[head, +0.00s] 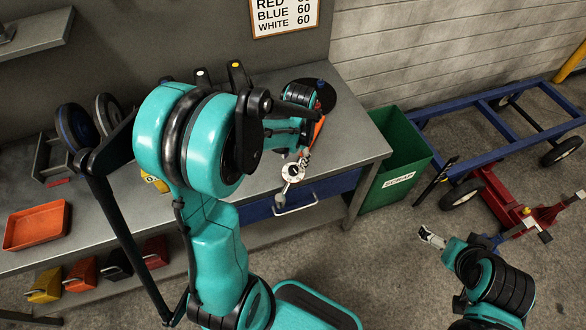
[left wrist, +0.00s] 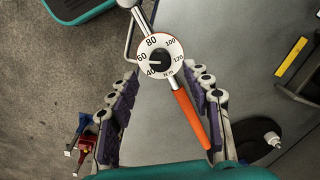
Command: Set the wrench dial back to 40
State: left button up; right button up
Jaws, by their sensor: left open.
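The torque wrench has a white round dial (left wrist: 170,46) and an orange handle (left wrist: 192,118). Its dial also shows in the head view (head: 292,171), over the workbench's front edge. In the head view my left arm hides much of this gripper (head: 304,157). My right gripper (head: 432,237) hangs at the lower right, far from the wrench; its opening is unclear.
The grey workbench (head: 352,150) has a blue drawer (head: 325,192) below. An orange tray (head: 36,226) lies at its left. A green scrap bin (head: 405,165) stands right of the bench, then a blue cart frame (head: 480,115) and a red jack (head: 510,210). A sign (head: 285,15) hangs behind.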

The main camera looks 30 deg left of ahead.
aim_at(294, 168)
pick_arm(q)
jog(key=f+b, duration=0.1)
jog(key=f, duration=0.4)
jog(key=shift+a+f, duration=0.15)
jog(key=shift+a, duration=0.05)
grip_shut()
